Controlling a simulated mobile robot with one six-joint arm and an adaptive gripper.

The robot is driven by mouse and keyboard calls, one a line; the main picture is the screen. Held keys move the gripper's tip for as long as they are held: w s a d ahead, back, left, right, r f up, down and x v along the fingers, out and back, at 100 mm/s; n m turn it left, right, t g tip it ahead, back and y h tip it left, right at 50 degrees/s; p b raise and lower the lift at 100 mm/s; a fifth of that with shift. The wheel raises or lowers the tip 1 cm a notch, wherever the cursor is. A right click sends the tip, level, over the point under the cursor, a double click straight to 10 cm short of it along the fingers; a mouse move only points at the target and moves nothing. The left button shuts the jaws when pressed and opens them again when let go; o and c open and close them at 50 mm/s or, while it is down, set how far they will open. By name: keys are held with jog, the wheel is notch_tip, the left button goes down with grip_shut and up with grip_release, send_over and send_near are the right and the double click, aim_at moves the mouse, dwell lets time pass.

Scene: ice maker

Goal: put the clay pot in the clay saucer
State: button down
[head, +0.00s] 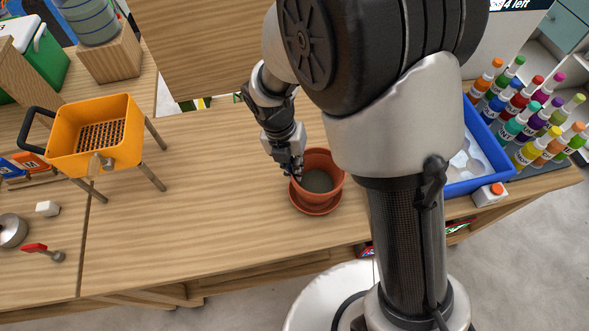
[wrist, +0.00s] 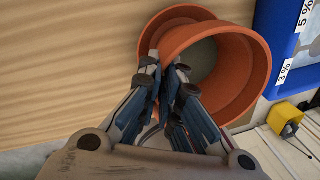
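The clay pot (head: 338,187) is a reddish-brown open pot with a grey-green inside, on the table left of my arm's column in the head view. The clay saucer (head: 316,210) shows under it as a shallow ring of the same colour. The pot stands over or in the saucer; whether it rests on its floor is hidden. My gripper (head: 291,172) is at the pot's left rim. In the wrist view, the fingers (wrist: 166,68) straddle the wall of the pot (wrist: 257,70) and look closed on it. Part of the saucer (wrist: 180,14) shows behind the pot.
A blue tray (head: 487,183) and several colourful bottles (head: 530,110) stand to the right. The table between basket and pot is clear.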

jog(key=shift+f, duration=0.55)
jog(key=c, duration=1.8)
grip_release()
notch_tip(320, 180, up, 12)
jog(key=a+p, duration=0.2)
jog(key=p, duration=0.2)
jog(key=shift+w+a+p, duration=0.15)
jog(key=shift+p, duration=0.2)
